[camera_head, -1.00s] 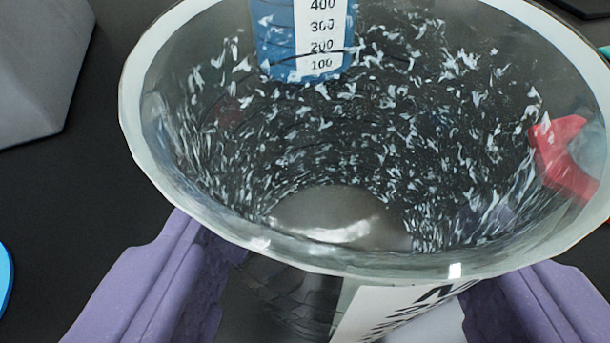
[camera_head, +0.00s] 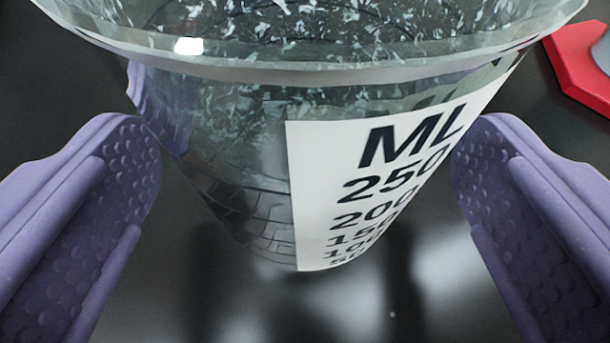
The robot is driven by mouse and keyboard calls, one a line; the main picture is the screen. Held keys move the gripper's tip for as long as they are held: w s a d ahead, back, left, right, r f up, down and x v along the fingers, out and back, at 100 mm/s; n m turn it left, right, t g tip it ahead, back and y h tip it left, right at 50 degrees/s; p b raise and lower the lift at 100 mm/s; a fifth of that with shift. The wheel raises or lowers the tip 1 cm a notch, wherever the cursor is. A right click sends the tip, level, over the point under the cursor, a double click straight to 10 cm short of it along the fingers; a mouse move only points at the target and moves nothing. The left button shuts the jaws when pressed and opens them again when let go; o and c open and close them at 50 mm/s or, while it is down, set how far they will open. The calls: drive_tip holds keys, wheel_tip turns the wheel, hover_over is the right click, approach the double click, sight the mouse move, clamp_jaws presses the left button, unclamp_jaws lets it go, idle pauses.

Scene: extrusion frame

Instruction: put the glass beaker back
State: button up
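The glass beaker (camera_head: 235,150) fills the upper middle of the view. It is clear, with a white label (camera_head: 370,180) reading ML and a scale of numbers. Its wide rim runs across the top and its upper part is cut off. My gripper (camera_head: 305,185) has its purple, dimpled fingers on either side of the beaker, left and right. The fingers are open, with a visible gap between each one and the lower beaker wall. The beaker's base appears near the dark, shiny surface (camera_head: 300,310); whether it rests there is hard to tell.
A red object (camera_head: 575,70) with a grey part lies at the upper right, near the beaker's rim. The dark surface to the left and below the beaker looks clear.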

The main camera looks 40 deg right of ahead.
idle(0.3)
drive_tip(key=shift+r, duration=0.2)
drive_tip(key=p+v, duration=0.3)
drive_tip(key=v, duration=0.9)
drive_tip(key=shift+f, duration=0.15)
drive_tip(key=shift+a, duration=0.1)
drive_tip(key=w+a+r+n+t+y, duration=0.15)
drive_tip(key=w+a+r, duration=0.3)
drive_tip(key=r, duration=0.45)
drive_tip(key=w+a+r+n+t+y, duration=0.1)
drive_tip(key=w+a+r+n+y, duration=0.3)
drive_tip(key=r, duration=0.6)
drive_tip(key=w+a+r+m+t+h, duration=0.1)
drive_tip(key=w+a+r, duration=0.2)
drive_tip(key=a+r, duration=0.45)
drive_tip(key=s+a+r+n+y, duration=0.1)
drive_tip(key=s+a+r, duration=0.1)
drive_tip(key=r, duration=0.5)
drive_tip(key=s+a+r+y, duration=0.1)
drive_tip(key=s+a+r, duration=0.2)
drive_tip(key=s+r, duration=0.2)
drive_tip(key=s+a+r+n+t+y, duration=0.1)
drive_tip(key=s+a+r, duration=0.2)
drive_tip(key=r, duration=0.8)
drive_tip(key=shift+s+a+r+n, duration=0.25)
drive_tip(key=shift+s+n, duration=0.1)
drive_tip(key=shift+s, duration=0.35)
